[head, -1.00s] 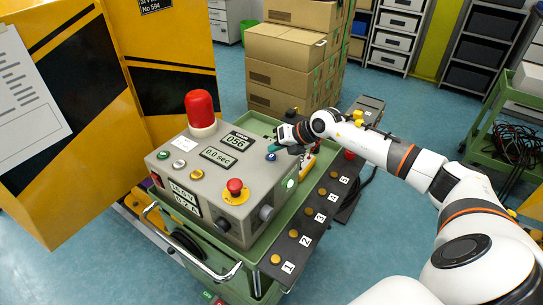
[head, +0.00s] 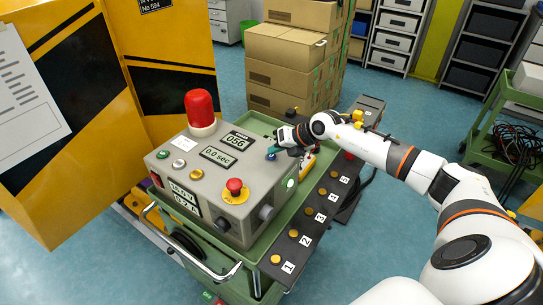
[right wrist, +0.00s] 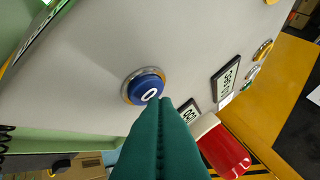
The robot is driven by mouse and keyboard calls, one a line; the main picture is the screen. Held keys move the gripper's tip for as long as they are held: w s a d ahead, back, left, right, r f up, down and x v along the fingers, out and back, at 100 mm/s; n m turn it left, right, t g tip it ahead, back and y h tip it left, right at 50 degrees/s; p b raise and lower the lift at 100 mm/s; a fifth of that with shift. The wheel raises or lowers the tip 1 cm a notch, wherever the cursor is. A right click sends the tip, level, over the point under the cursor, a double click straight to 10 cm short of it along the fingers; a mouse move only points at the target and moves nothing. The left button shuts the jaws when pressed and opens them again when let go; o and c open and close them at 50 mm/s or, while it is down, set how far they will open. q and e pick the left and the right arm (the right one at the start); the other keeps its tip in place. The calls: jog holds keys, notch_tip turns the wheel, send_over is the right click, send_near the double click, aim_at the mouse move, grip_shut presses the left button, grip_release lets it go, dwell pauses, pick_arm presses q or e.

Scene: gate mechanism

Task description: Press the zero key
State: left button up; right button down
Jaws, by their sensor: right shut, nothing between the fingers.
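The zero key is a round blue button (right wrist: 146,87) marked 0 in a metal ring, seen in the right wrist view. In the head view the blue key (head: 271,156) sits near the right back corner of the grey control box (head: 215,165). My right gripper (head: 272,149) is shut and empty just above the key. In the right wrist view its teal fingertips (right wrist: 160,102) are together, close beside the key's lower right edge. I cannot tell whether they touch it. My left gripper is not in view.
A red beacon (head: 201,108) and a red mushroom button (head: 234,187) stand up from the box. A row of numbered yellow buttons (head: 308,212) runs along the dark strip at right. Stacked cardboard boxes (head: 285,45) stand behind.

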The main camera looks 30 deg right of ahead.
aim_at(275, 157)
jog(key=shift+f, duration=0.5)
dwell(0.7)
jog(key=shift+r+p, duration=0.45)
jog(key=shift+r, duration=0.45)
jog(key=shift+r, duration=0.1)
notch_tip(275, 157, up, 5)
jog(key=p, duration=0.4)
jog(key=shift+a, duration=0.1)
dwell(0.5)
